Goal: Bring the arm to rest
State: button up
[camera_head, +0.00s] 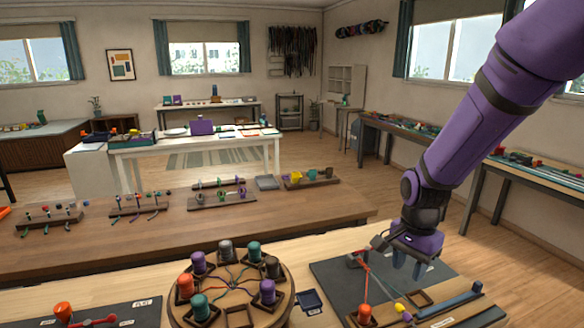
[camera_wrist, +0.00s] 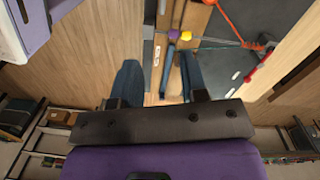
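My gripper (camera_head: 410,266) hangs from my purple arm at the right of the head view, fingers down, above the dark mat (camera_head: 335,272) on the near table. Its two blue fingers are apart with nothing between them; the wrist view also shows the open gap (camera_wrist: 161,82). Below it, a red cord (camera_head: 366,280) runs to an orange bobbin (camera_head: 364,315) on the mat. The yellow bead (camera_wrist: 186,36) and a purple bead (camera_wrist: 173,34) show in the wrist view.
A round braiding disc (camera_head: 278,312) with several coloured bobbins stands left of the mat. A small dark tray (camera_head: 310,302) lies between them. A long brown table (camera_head: 300,215) with peg racks is behind. Free air surrounds my gripper.

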jog(key=s+d+r+n+t, duration=0.2)
jog(key=s+r+n, duration=0.3)
jog(key=s+r, duration=0.5)
jog(key=s+d+r+n+t, duration=0.3)
jog(key=s+r+n, duration=0.3)
jog(key=s+r, duration=0.3)
notch_tip(320, 180, up, 3)
jog(key=shift+s+f+t, duration=0.2)
jog(key=shift+s+t, duration=0.2)
dwell(0.4)
